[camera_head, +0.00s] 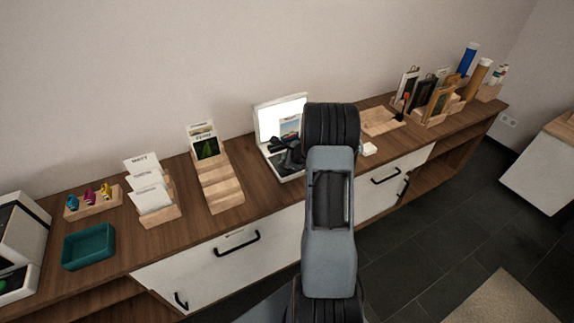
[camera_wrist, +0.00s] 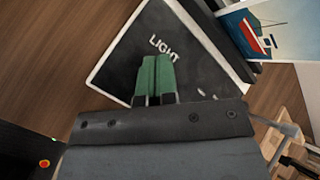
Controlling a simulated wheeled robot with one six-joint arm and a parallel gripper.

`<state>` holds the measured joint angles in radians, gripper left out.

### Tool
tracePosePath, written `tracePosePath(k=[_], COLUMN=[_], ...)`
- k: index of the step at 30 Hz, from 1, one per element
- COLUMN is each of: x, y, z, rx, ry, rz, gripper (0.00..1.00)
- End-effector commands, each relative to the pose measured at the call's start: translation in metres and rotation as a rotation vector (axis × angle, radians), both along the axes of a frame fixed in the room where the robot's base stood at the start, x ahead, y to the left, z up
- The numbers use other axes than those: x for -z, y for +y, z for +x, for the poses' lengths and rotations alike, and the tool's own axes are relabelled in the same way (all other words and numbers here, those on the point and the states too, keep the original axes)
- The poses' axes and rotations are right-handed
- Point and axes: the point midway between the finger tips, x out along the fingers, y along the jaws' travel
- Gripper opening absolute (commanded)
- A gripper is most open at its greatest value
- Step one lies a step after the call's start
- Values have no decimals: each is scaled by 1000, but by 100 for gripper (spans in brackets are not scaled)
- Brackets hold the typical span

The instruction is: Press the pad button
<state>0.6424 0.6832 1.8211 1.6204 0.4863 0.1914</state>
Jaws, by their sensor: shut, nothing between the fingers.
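A dark pad (camera_wrist: 118,72) with a white edge and the word "LIGHT" fills the middle of the wrist view. My gripper (camera_wrist: 156,60) has its green fingers together and empty, over the pad just below the word. I cannot tell whether the fingertips touch it. No separate raised button shows; part of the pad is hidden behind the fingers and gripper body. In the head view a white device (camera_head: 257,126) with an upright lit screen stands on the counter. My dark gripper (camera_head: 284,148) is over its base and hides most of it.
A screen picture of a boat (camera_wrist: 246,28) stands beside the pad. On the wooden counter (camera_head: 110,240) are a stepped card rack (camera_head: 222,190), a card holder (camera_head: 160,212), a teal tray (camera_head: 88,246) and, at right, a wooden tray (camera_head: 380,122).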

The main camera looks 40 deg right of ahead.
Motion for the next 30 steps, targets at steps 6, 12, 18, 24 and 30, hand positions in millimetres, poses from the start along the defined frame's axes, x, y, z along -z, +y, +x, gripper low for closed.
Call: tracePosePath(k=[6, 12, 18, 24, 30], x=[-2, -17, -38, -57, -60], y=[0, 0, 0, 0, 0], z=[0, 0, 0, 0, 0], rx=[0, -2, -1, -1, -1], ry=[0, -1, 0, -1, 1], rz=[0, -3, -1, -2, 0], gripper=[0, 0, 0, 0, 0])
